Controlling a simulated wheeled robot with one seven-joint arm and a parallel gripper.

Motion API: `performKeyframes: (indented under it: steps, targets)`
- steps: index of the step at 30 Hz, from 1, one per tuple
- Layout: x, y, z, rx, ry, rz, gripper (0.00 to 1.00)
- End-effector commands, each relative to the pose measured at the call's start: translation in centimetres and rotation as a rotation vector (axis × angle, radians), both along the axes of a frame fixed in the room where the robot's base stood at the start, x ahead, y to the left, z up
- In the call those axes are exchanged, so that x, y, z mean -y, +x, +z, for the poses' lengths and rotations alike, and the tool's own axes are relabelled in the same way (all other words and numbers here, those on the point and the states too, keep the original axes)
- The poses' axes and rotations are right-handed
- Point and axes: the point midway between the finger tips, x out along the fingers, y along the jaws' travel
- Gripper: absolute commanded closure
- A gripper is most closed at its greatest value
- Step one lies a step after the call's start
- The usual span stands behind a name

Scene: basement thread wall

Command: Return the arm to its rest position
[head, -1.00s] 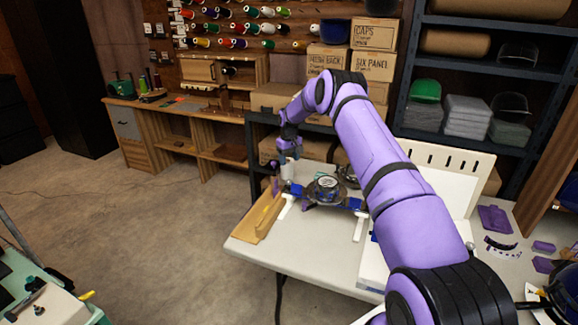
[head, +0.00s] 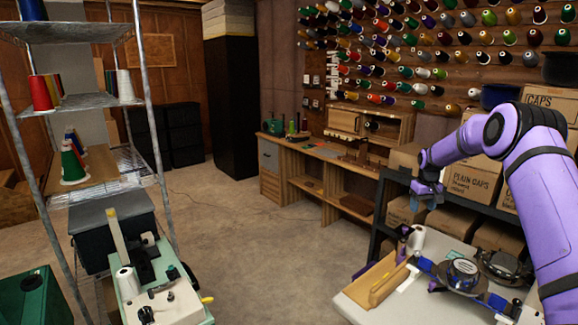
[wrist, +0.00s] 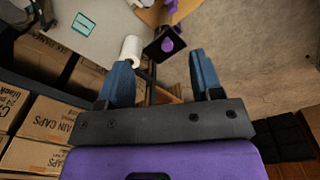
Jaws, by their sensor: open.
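My purple arm (head: 540,175) reaches in from the right side of the head view, bent at the elbow. My gripper (head: 430,200) points down, above the far left part of the white table (head: 355,293). In the wrist view my gripper (wrist: 162,75) has its two blue fingers spread apart with nothing between them. A white cone or spool (head: 418,238) stands on the table below the gripper, apart from it. It also shows in the wrist view (wrist: 131,48), beyond the left finger.
A wooden tray (head: 382,278) and a blue-framed fixture (head: 463,272) lie on the table. Cardboard boxes (head: 470,183) fill the dark shelf behind. A metal rack (head: 85,100) and a sewing machine (head: 150,270) stand at left. The middle floor (head: 260,235) is clear.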

Motion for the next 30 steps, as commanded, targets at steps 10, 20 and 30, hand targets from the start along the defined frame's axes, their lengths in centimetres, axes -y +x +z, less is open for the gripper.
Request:
performKeyframes:
  steps: [10,20,30]
  targets:
    - [-4.2,-4.2,11.2,0.056,-0.029,0.010,0.40]
    - [-7.9,-10.3,19.8,0.108,-0.046,0.010,0.40]
    - [-11.2,-18.1,26.6,0.164,-0.056,-0.001,0.40]
